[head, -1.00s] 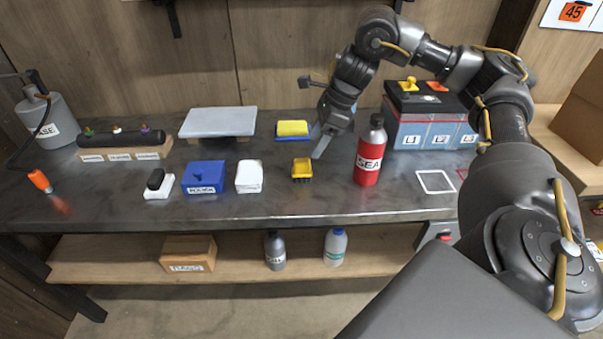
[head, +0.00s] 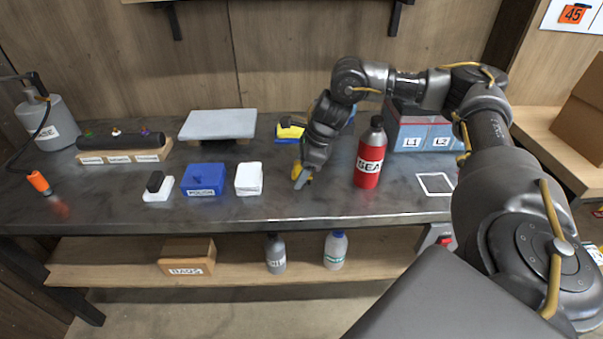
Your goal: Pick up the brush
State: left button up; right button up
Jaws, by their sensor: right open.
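The small yellow block with a dark lower edge, which looks like the brush (head: 295,167), lies on the dark workbench (head: 330,205), left of the red bottle. My right gripper (head: 302,179) is over it, pointing down, and hides most of it. Only a yellow sliver shows at the gripper's left side. The gripper is open; I cannot tell whether its fingers touch the brush or are around it. My left gripper is not in view.
A red bottle (head: 370,160) stands close to the right of my right gripper. A yellow block on a blue base (head: 287,132) is behind it. A white cloth stack (head: 249,179) and blue box (head: 203,180) lie to the left. The bench front is clear.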

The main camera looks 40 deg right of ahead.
jog(key=shift+c, duration=0.7)
jog(key=c, duration=0.9)
jog(key=shift+c, duration=0.2)
